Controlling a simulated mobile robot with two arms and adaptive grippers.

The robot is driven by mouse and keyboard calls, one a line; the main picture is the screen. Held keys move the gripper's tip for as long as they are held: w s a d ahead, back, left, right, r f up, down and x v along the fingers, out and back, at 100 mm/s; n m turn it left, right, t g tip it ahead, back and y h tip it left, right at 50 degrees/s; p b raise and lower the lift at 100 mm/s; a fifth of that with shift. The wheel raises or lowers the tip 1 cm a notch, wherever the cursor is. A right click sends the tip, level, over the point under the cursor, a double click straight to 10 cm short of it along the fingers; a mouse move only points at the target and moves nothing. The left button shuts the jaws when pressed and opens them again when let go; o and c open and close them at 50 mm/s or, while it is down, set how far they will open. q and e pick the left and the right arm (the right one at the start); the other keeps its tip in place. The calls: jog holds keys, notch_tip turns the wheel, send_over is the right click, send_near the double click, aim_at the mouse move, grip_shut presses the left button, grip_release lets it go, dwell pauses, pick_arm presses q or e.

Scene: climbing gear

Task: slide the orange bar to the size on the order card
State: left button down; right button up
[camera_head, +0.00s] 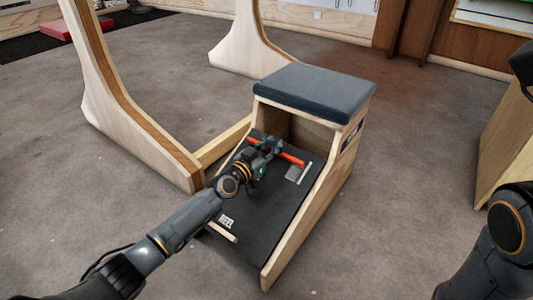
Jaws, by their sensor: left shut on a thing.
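The orange bar (291,158) lies across the black sloped board (262,216) of a foot-measuring stool. My left gripper (268,147) is shut on the orange bar near its middle, and hides part of it. A small grey metal plate (294,174) is on the board just below the bar's right end. I cannot make out an order card or any size marks.
The stool has a dark padded seat (315,90) above the board and wooden side walls (308,226). A curved wooden frame (122,110) stands to the left and behind. A wooden cabinet (508,145) is at right. Grey floor around the stool is clear.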

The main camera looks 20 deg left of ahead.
pick_arm(q)
jog(key=shift+w+r, duration=0.15)
jog(key=c, duration=1)
grip_release()
jog(key=shift+c, duration=0.2)
jog(key=shift+s, duration=0.4)
jog(key=v, duration=1.1)
jog(key=shift+a, duration=0.15)
jog(key=shift+s, duration=0.1)
